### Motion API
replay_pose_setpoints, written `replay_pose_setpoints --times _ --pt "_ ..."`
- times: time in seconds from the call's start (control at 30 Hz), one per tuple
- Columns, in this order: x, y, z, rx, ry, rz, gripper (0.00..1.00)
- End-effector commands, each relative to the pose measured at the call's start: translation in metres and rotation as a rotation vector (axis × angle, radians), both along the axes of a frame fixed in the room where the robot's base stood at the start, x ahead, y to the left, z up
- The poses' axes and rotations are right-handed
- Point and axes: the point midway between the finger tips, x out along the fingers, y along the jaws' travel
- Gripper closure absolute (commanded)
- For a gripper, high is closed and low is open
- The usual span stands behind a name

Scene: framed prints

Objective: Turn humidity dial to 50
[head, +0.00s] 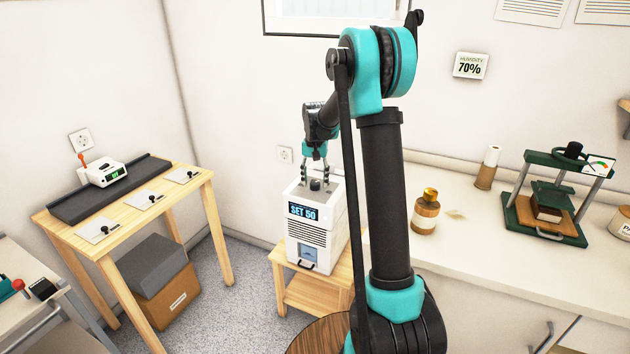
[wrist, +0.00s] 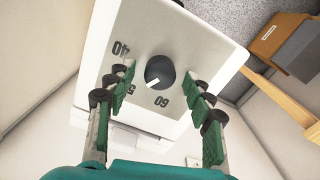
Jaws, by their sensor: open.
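The white humidifier (head: 318,222) stands on a small wooden table, and its front display (head: 302,212) reads "SET 50". A dark round dial (wrist: 161,70) sits on its top; it also shows in the head view (head: 315,185). The dial's white pointer faces the lower left in the wrist view, between the "50" and "60" marks. The "50" is partly hidden by a finger. My gripper (wrist: 158,80) is open above the humidifier top, its green-padded fingers on either side of the dial with gaps showing; it also shows in the head view (head: 318,177).
A wall display (head: 470,66) reads "HUMIDITY 70%". A wooden bench (head: 150,215) stands to the left. A white counter (head: 470,250) at right holds a brown bottle (head: 426,212) and a green press (head: 550,195). A wall is close behind the humidifier.

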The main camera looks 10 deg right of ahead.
Motion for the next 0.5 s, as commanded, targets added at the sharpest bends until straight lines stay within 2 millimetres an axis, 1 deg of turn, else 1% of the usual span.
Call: replay_pose_setpoints --times 0.17,0.5 --pt "0.000 0.000 0.019 0.000 0.000 0.000 0.47" --pt "0.000 0.000 0.087 0.000 0.000 0.000 0.47"
